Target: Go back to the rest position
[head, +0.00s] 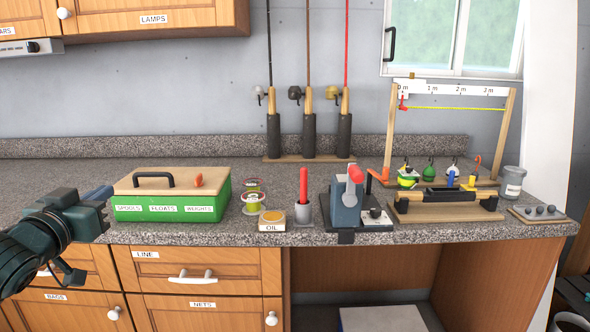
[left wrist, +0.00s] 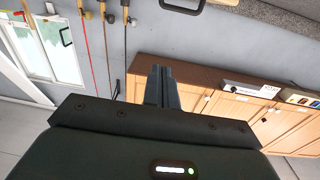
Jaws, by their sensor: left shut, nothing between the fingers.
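My left gripper (head: 104,194) is at the left side of the head view, in front of the counter and just left of the green tackle box (head: 170,206). It appears apart from the box. In the left wrist view its two fingers (left wrist: 161,86) are together with nothing between them. The fingers point toward the wall and the upper cabinets in that view. My right gripper is not in either view.
The speckled counter (head: 265,175) holds line spools (head: 252,203), an oil tin (head: 272,220), a blue clamp-like device (head: 345,205) and a wooden stand (head: 445,208). Fishing rods (head: 309,135) stand at the wall. Drawers (head: 200,272) lie below the counter's front edge.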

